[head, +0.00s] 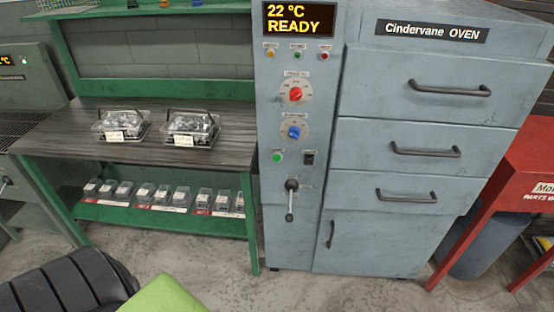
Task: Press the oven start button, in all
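The grey-blue Cindervane oven (348,270) stands in the middle of the head view. Its left panel carries a display (298,20) that reads 22 °C READY. A round green button (278,156) sits low on that panel, left of a small black switch (308,158). A blue knob (293,132) and a red knob (296,94) are above it, and a black lever (290,198) is below. Nothing covers the green button. The label beside it is too small to read. Neither of my grippers shows in this view.
The oven's drawers (455,135) and lower door (375,240) are closed. A green-framed bench (60,140) with two handled clear baskets (190,128) stands left. Labelled boxes line its lower shelf. A red stand (535,165) is at right. Some concrete floor (225,290) is clear in front.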

